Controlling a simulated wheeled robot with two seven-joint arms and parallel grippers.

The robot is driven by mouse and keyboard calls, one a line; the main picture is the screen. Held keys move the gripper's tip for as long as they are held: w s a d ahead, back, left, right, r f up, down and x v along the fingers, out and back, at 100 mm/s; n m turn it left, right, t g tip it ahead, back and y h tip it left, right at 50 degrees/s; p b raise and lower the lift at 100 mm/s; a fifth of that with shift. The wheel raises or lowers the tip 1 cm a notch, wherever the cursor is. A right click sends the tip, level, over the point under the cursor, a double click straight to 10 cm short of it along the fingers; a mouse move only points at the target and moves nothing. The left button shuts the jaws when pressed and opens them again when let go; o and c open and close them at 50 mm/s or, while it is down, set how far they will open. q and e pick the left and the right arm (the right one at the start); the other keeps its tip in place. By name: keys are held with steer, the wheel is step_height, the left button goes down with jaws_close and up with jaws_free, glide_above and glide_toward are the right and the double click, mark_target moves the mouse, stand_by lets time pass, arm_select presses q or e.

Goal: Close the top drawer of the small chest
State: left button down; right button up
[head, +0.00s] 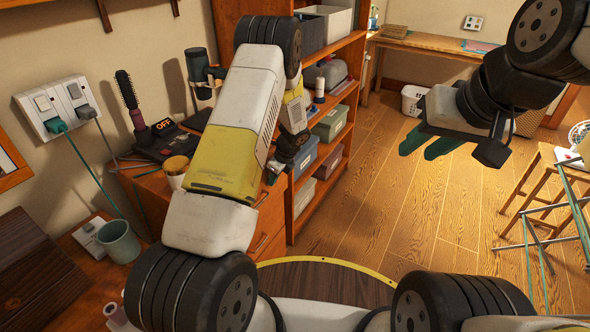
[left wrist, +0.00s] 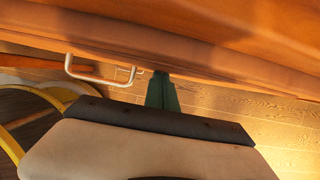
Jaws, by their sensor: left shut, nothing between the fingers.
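The small chest (head: 268,222) is orange-brown wood, left of centre in the head view, partly hidden behind my left arm. My left gripper (head: 271,174) is shut and empty at the upper front of the chest. In the left wrist view, the shut green fingers (left wrist: 162,92) point at the wooden chest front (left wrist: 220,50), with the tips at or very near its edge. A pale bar handle (left wrist: 100,74) shows left of the fingers. I cannot tell how far the top drawer stands out. My right gripper (head: 428,146) is open and empty, in the air away from the chest.
A hairbrush (head: 129,95), a dark dryer holder (head: 198,72) and a brown-topped jar (head: 176,170) are on the chest's side. A shelf unit with boxes (head: 329,124) stands just behind.

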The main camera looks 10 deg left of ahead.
arm_select(q)
steer(key=shift+w+a, duration=0.3)
steer(key=shift+a, duration=0.45)
steer(key=shift+w+a, duration=0.3)
steer(key=shift+a, duration=0.4)
steer(key=shift+a+r, duration=0.1)
steer(key=shift+a, duration=0.05)
glide_toward(265, 176)
steer(key=d+f, duration=0.2)
steer(key=d, duration=0.2)
steer(key=s+r+n+h, duration=0.1)
steer(key=s+r+n, duration=0.2)
steer(key=r, duration=0.4)
steer(key=s+r+n+h, duration=0.1)
steer(key=s+r+n, duration=0.15)
steer(key=r, duration=0.35)
steer(key=s+r+n+t+h, duration=0.1)
steer(key=s+r+n, duration=0.4)
steer(key=s, duration=0.3)
steer(key=s+d+r+n+t+h, duration=0.1)
steer(key=s+r+n+t, duration=0.1)
steer(key=s+r+n, duration=0.3)
steer(key=s+r+n+t+h, duration=0.1)
steer(key=s+r+n, duration=0.5)
steer(key=s, duration=0.7)
steer(key=shift+s+d+r+t+h, duration=0.2)
steer(key=shift+d+r+t+h, duration=0.1)
steer(key=shift+r+h, duration=0.35)
